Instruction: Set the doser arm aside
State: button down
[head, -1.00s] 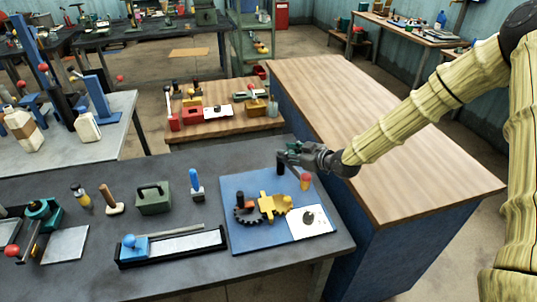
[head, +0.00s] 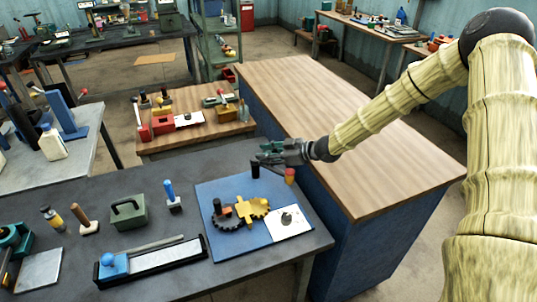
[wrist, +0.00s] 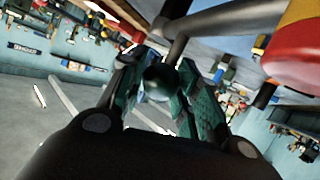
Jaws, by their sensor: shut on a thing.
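My gripper (head: 262,158) is just above the far edge of the blue board. In the wrist view its teal-padded fingers (wrist: 160,98) are closed around a dark round-ended piece. I take this as part of the doser arm, a grey bar (wrist: 228,18) with a red and yellow end piece (wrist: 300,48) at the upper right. In the head view, the red and yellow piece (head: 290,176) hangs right of my gripper and a black cylinder (head: 255,170) hangs below it. Whether they touch the board is unclear. My gripper hides most of the bar.
The blue board (head: 208,196) holds a dark gear (head: 226,224), a yellow block (head: 252,208) and a white plate (head: 285,222). A blue-handled tool (head: 171,196) and green box (head: 127,212) stand left. A wood-topped counter (head: 385,155) with a clear top is at right.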

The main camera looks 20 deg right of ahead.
jog(key=shift+w+r, duration=0.1)
dwell(0.5)
jog(key=c, duration=1)
grip_release()
jog(key=shift+d, duration=0.1)
jog(key=shift+c, duration=0.2)
jog(key=v, duration=1.2)
jog(key=shift+w, duration=0.1)
